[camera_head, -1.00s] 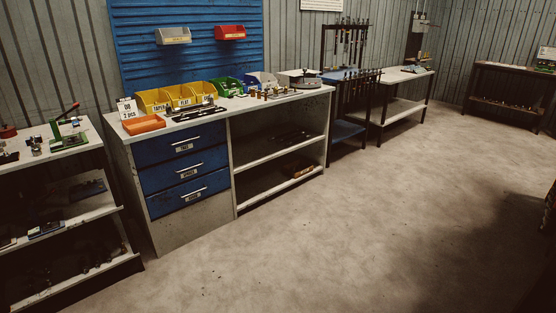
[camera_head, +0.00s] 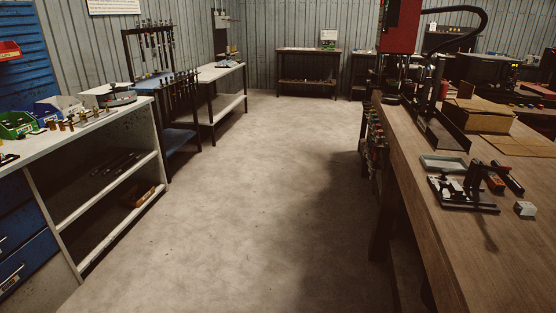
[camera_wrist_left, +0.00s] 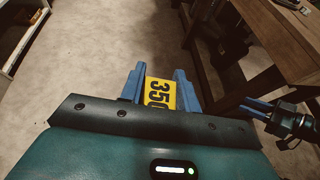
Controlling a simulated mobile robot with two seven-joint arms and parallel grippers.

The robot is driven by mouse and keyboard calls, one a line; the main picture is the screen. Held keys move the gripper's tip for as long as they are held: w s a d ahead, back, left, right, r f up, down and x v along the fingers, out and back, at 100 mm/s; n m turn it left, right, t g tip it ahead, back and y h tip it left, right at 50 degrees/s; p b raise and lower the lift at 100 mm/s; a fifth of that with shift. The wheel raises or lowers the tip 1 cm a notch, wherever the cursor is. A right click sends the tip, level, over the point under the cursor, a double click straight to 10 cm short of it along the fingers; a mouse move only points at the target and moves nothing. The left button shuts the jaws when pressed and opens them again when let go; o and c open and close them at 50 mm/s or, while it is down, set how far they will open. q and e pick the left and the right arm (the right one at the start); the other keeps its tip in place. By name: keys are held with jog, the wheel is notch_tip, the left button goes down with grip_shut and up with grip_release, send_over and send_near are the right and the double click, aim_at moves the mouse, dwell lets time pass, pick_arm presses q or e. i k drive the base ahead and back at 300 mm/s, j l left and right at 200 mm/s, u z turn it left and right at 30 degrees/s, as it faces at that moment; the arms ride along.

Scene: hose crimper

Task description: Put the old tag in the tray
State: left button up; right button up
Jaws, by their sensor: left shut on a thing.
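My left gripper (camera_wrist_left: 160,92) shows in the left wrist view with its blue fingers shut on a yellow tag (camera_wrist_left: 160,94) marked in black, reading about "350". The tag is held above the floor. A shallow grey-green tray (camera_head: 443,164) lies on the wooden workbench at the right of the head view, and no tag can be made out in it. What seems to be my right gripper (camera_wrist_left: 252,107) shows at the right of the wrist view, with blue fingers. I cannot tell whether these are apart. Neither gripper shows in the head view.
The wooden workbench (camera_head: 410,190) also holds a black clamp fixture (camera_head: 460,192), a small grey block (camera_head: 525,209) and a cardboard box (camera_head: 478,115). A red machine (camera_head: 398,25) stands behind. A white-topped bench (camera_head: 85,128) is at left. The floor between is clear.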

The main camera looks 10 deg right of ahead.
aim_at(453, 166)
jog(key=i+j+z, duration=0.1)
jog(key=z, duration=0.35)
jog(key=i+j+z, duration=0.15)
jog(key=z, duration=0.3)
jog(key=i+j+z, duration=0.1)
jog(key=j+z, duration=0.2)
jog(key=z, duration=0.15)
jog(key=j+z, duration=0.25)
jog(key=z, duration=0.2)
jog(key=i+j+z, duration=0.1)
jog(key=j+z, duration=0.15)
jog(key=z, duration=0.15)
jog(key=j+z, duration=0.7)
jog(key=j, duration=0.1)
